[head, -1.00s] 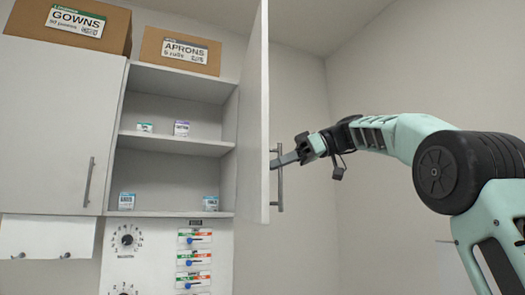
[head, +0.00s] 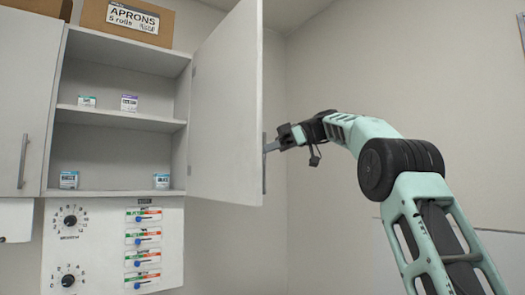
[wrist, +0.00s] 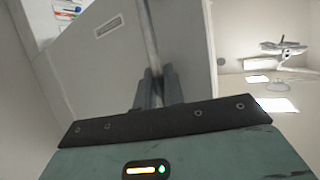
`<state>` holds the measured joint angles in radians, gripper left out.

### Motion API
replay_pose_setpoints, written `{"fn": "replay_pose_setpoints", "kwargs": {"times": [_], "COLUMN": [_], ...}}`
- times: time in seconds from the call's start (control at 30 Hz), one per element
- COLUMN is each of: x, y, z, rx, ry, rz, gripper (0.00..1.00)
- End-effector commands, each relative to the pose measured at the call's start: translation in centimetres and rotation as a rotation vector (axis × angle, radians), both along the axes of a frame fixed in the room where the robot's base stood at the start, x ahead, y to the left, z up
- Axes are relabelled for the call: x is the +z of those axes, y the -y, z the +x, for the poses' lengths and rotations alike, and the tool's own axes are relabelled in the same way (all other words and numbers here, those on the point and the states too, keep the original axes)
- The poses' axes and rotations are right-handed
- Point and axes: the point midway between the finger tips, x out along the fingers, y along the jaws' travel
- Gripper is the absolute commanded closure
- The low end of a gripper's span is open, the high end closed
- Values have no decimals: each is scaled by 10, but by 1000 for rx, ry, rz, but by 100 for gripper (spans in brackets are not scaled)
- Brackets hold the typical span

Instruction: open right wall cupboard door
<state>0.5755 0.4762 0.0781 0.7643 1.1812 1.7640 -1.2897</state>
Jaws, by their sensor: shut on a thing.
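The right wall cupboard door (head: 228,110) stands wide open, swung out from the right side of the cupboard (head: 118,45). Its bar handle (head: 264,165) is seen nearly edge-on in the head view. My gripper (head: 272,147) reaches in from the right and is shut on the handle. In the wrist view, the fingers (wrist: 156,88) close around the long handle bar (wrist: 149,40), with the door panel (wrist: 105,65) behind it. The exact finger contact is partly hidden by the gripper's own body.
An aprons carton (head: 127,22) sits on top. A closed left door (head: 25,90) is beside the opening. A panel with dials (head: 70,219) hangs below. Bare wall lies to the right.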

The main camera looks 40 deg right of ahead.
Motion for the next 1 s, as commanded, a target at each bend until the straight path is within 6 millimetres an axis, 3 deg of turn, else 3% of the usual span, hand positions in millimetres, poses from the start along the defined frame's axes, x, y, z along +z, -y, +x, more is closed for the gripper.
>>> {"fn": "replay_pose_setpoints", "kwargs": {"times": [0.03,0.1,0.53,1.0], "x": [0,0,4,49], "y": [0,0,9,96], "z": [0,0,-3,-44], "rx": [1,1,-2,-3], "ry": [-1,-1,1,1], "rz": [-2,-1,0,1], "gripper": [84,68,68,68]}}
